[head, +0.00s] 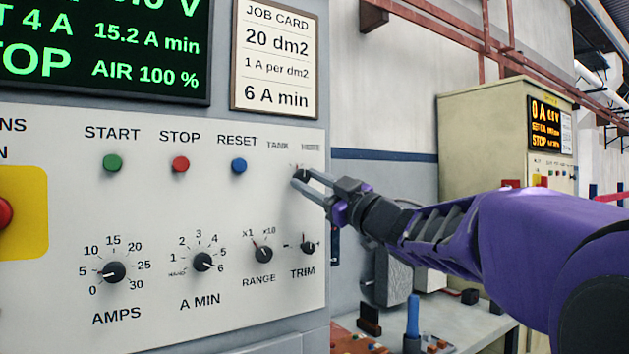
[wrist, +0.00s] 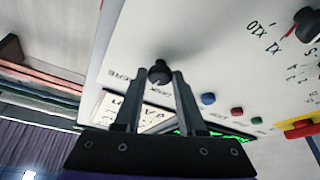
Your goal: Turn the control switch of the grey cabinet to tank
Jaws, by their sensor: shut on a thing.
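The grey cabinet's panel (head: 60,300) fills the left of the head view. The control switch (head: 300,174) is a small black knob at the panel's upper right, below the TANK label and a second label I cannot read surely. In the wrist view the switch (wrist: 160,68) shows between my fingertips. My gripper (head: 306,181) is shut on the switch, one finger on each side; it also shows in the wrist view (wrist: 158,77). The fingers partly hide the knob in the head view. I cannot tell which label its pointer faces.
Close to the switch are the blue RESET button (head: 239,166), the TRIM knob (head: 308,247) below and the RANGE knob (head: 263,254). A yellow plate with a red button (head: 4,212) is at far left. A bench (head: 470,320) and a beige cabinet (head: 480,130) stand to the right.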

